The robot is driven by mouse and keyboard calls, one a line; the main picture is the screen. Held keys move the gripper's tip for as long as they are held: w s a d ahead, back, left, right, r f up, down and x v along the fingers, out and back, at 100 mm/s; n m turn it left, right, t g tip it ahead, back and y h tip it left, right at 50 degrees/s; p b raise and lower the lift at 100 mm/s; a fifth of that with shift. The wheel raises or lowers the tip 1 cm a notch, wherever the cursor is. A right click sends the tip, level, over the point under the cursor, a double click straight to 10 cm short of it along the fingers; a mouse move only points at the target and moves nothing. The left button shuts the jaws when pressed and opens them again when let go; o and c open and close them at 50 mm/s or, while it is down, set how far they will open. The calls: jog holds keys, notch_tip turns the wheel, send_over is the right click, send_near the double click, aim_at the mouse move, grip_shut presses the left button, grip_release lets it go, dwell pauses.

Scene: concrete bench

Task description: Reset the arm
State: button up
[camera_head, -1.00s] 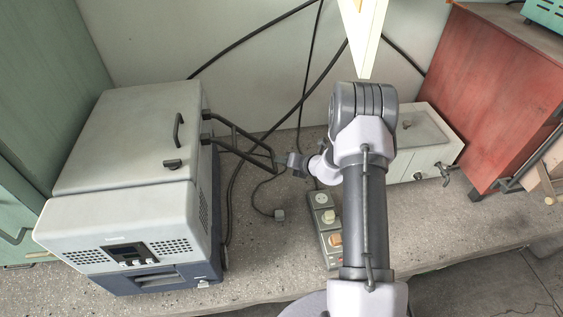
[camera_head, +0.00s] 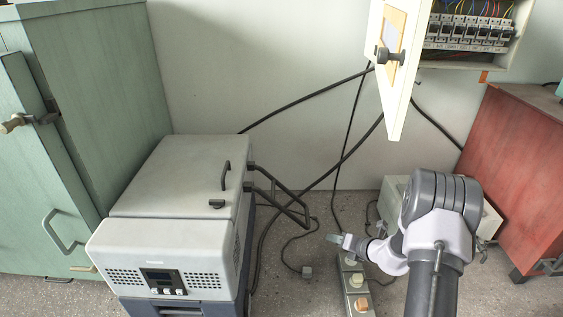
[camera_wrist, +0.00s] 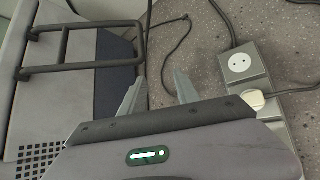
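My arm extends over the bench, with its thick elbow at the lower right of the head view. My gripper (camera_head: 335,239) is small there, between the grey-white machine and the socket strip. In the wrist view my gripper (camera_wrist: 158,88) shows two pale fingers set apart with bare bench between them. It is open and holds nothing. The fingers point toward the gap between the machine's black bar handle (camera_wrist: 85,45) and the socket strip (camera_wrist: 240,66).
The grey-white machine (camera_head: 180,180) stands left of my gripper. A white box (camera_head: 393,200) is partly hidden behind my arm. An open electrical panel door (camera_head: 392,75) projects above. A red cabinet (camera_head: 520,165) stands right, a green cabinet (camera_head: 110,110) left. Black cables cross the back wall.

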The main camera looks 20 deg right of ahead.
jog(key=a+r+n+y+b, duration=0.3)
jog(key=a+r+n, duration=0.4)
jog(key=a+r, duration=0.2)
jog(key=s+a+r+n+g+y+b, duration=0.1)
jog(key=s+a+r+n+g, duration=0.1)
jog(key=s+a+r+n, duration=0.35)
jog(key=s+a+r+n+g+b, duration=0.2)
jog(key=s+a+r+n, duration=0.15)
jog(key=a+n, duration=0.35)
jog(key=s+a+r+n+g+h+b, duration=0.1)
jog(key=s+a+r+n+b, duration=0.15)
jog(key=s+n, duration=0.35)
jog(key=s+a+r+n+h+b, duration=0.1)
jog(key=s+a+n, duration=0.3)
jog(key=s, duration=0.3)
jog(key=s+d+f+n+h+b, duration=0.1)
jog(key=s+d+n+h, duration=0.1)
jog(key=s+n, duration=0.5)
jog(key=s, duration=0.3)
jog(key=shift+d+f+h+b, duration=0.3)
jog(key=shift+d+f+h, duration=0.05)
jog(key=shift+f+h, duration=0.05)
